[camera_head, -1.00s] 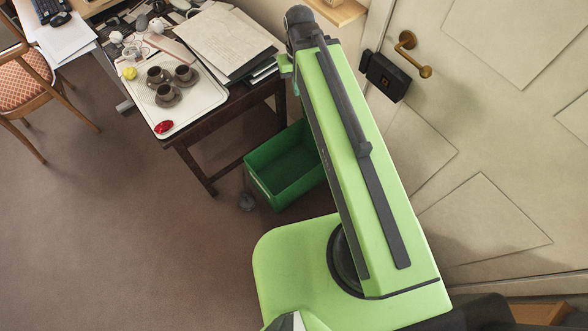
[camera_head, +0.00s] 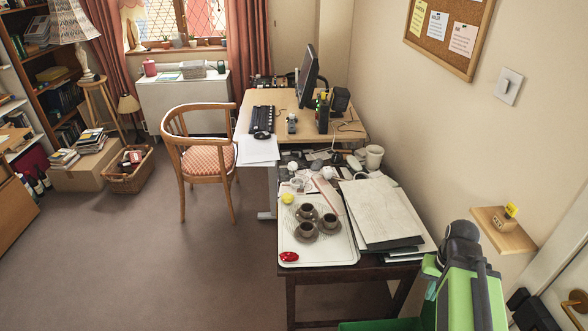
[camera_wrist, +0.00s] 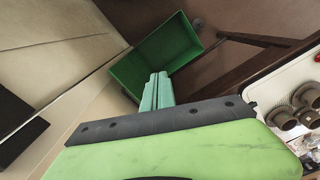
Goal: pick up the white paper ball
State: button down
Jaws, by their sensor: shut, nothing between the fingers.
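Small white lumps (camera_head: 297,184) lie on the dark table just beyond the tray's far edge. One may be the white paper ball, but they are too small to tell for certain. My gripper (camera_wrist: 157,80) is shut and empty in the wrist view, pointing over the green bin. In the head view, part of my gripper (camera_head: 431,265) shows at the lower right, beside the table's near right corner, well apart from the white lumps.
A white tray (camera_head: 335,248) holds brown cups on saucers, a yellow ball (camera_head: 287,198) and a red object (camera_head: 289,256). Papers (camera_head: 385,212) lie to its right. The green bin (camera_wrist: 125,73) is empty. A wooden chair (camera_head: 205,160) stands left; open floor lies left of the table.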

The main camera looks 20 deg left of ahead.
aim_at(293, 165)
jog(key=u, duration=5.1)
jog(key=i, duration=0.1)
jog(key=z, duration=2.85)
jog(key=i, duration=3.45)
jog(key=u, duration=1.05)
jog(key=k, duration=0.1)
jog(key=z, duration=2.55)
jog(key=i, duration=1)
